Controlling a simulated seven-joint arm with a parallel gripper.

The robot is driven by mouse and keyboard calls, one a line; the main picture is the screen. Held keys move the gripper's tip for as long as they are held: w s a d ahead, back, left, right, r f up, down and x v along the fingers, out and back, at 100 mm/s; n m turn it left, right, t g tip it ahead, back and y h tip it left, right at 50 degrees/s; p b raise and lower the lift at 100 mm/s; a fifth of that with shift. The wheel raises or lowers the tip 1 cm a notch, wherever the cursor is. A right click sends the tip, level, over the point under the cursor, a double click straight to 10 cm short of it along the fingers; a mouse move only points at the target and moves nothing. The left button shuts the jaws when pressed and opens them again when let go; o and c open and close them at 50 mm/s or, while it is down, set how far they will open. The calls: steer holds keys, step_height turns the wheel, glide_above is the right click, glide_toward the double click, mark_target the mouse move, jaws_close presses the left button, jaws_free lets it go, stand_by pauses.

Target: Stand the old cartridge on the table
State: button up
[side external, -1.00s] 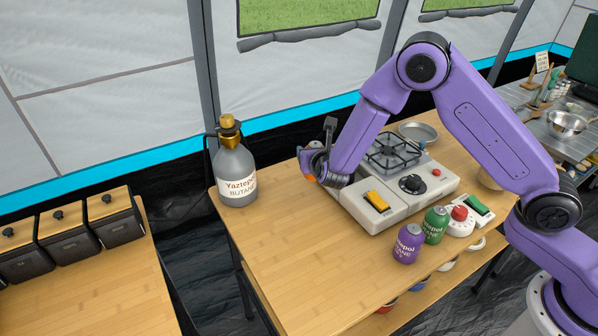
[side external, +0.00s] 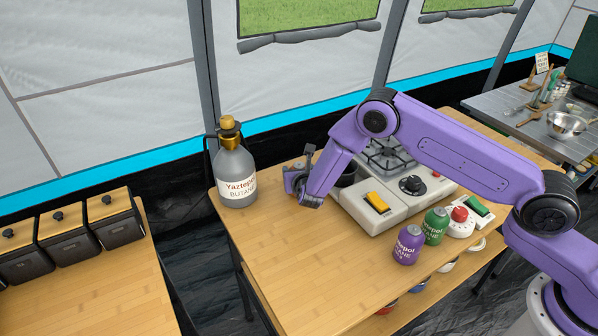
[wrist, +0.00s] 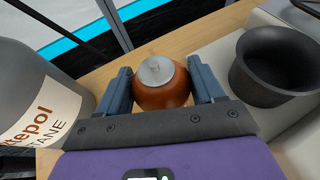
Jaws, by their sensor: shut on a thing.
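My gripper (wrist: 161,80) is shut on an orange-brown cartridge (wrist: 165,95) with a silver top, which sits between the two blue fingers in the wrist view. The cartridge's top faces up toward the wrist camera. In the side external view my gripper (side external: 301,182) is low over the back left part of the wooden table (side external: 275,250). The cartridge is mostly hidden behind the gripper there, and I cannot tell whether its base touches the table. A purple cartridge (side external: 408,245) and a green cartridge (side external: 436,226) stand upright near the table's front edge.
A grey butane bottle (side external: 235,175) stands left of my gripper. A white device with a red knob (side external: 460,214) is at the right. The front left tabletop is clear.

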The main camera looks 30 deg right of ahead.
steer(key=shift+f, duration=0.1)
steer(key=o, duration=1.2)
steer(key=shift+r, duration=0.2)
steer(key=v, duration=1.2)
